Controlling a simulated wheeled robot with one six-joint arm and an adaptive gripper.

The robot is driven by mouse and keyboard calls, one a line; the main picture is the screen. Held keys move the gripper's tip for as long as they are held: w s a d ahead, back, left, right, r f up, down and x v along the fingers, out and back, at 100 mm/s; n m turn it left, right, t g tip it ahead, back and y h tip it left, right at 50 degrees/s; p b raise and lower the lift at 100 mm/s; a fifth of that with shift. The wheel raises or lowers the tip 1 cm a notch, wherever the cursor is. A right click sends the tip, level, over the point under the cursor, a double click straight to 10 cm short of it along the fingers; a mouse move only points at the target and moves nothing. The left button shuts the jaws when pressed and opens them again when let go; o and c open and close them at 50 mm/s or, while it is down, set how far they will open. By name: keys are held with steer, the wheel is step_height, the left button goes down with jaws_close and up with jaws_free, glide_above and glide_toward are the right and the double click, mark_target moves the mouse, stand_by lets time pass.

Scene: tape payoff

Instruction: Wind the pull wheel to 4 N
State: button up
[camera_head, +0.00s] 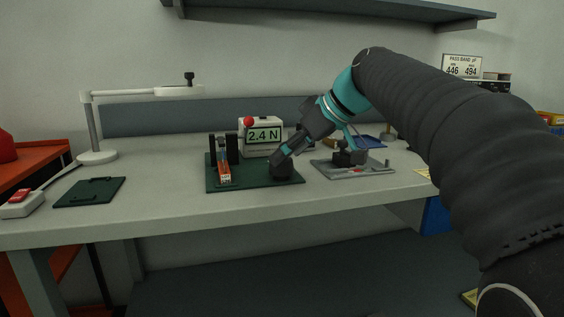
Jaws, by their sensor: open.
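The force meter (261,149) is a white box with a green display reading 2.4 N, towards the back of the dark green mat (243,183). A red round knob (249,122) shows at its upper left. Two black posts with an orange and white piece (224,170) stand at the mat's left. My gripper (286,160) is open and reaches down from the right over the mat's right part, at a dark block-like shape (282,172). I cannot tell whether they touch. No pull wheel shows clearly; my gripper may hide it.
A grey tray (376,172) with a black fixture stands right of the mat. A small green plate (90,192), a white lamp (97,156) and a white box with a red switch (20,201) are at the left. A sign (462,66) reads PASS BAND 446 494.

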steer(key=shift+x, duration=1.35)
steer(key=c, duration=1.2)
steer(key=shift+o, duration=0.2)
steer(key=m+t+h+b, duration=0.1)
steer(key=m+t, duration=0.1)
steer(key=m, duration=0.1)
steer(key=shift+s+m+h, duration=0.1)
steer(key=shift+m+h, duration=0.2)
steer(key=shift+h, duration=0.1)
steer(key=shift+m+t+h+p, duration=0.55)
steer(key=shift+m+t+h, duration=0.55)
steer(key=shift+m, duration=0.9)
steer(key=shift+h, duration=0.4)
